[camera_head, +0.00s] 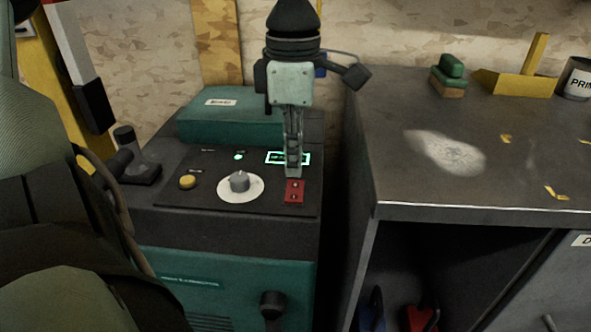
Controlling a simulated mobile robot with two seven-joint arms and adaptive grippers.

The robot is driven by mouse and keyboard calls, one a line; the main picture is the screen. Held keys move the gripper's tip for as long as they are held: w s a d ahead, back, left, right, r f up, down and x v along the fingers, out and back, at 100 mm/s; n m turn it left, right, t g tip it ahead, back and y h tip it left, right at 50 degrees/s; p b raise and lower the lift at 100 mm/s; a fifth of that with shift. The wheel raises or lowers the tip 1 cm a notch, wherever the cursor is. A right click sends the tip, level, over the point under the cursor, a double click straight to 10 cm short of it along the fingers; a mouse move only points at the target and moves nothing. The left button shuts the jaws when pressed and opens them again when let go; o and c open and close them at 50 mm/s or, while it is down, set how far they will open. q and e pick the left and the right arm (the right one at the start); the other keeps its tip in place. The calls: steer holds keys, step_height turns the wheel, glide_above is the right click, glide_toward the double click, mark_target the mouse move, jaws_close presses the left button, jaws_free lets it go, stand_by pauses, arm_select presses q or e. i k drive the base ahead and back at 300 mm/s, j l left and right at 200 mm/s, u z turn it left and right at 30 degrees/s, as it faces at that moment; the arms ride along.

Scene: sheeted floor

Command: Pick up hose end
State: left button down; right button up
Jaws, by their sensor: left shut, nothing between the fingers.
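My left gripper (293,168) comes down from the top of the picture with its fingers shut and empty. Its tips are just above, or in front of, a red switch plate (294,191) on the machine's control panel; I cannot tell whether they touch. A dark curved hose or cable (108,187) runs down at the left beside the machine, partly hidden by a large green-grey shape in the foreground. I cannot make out a hose end for certain. My right gripper is not in view.
The green and dark machine (225,276) has a white dial (240,186), a yellow knob (188,181) and a black handle (137,155).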

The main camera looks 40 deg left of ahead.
mark_target(138, 172)
steer(key=k+l, duration=0.2)
steer(key=k, duration=0.3)
steer(key=k+l, duration=0.25)
steer(key=k, duration=0.2)
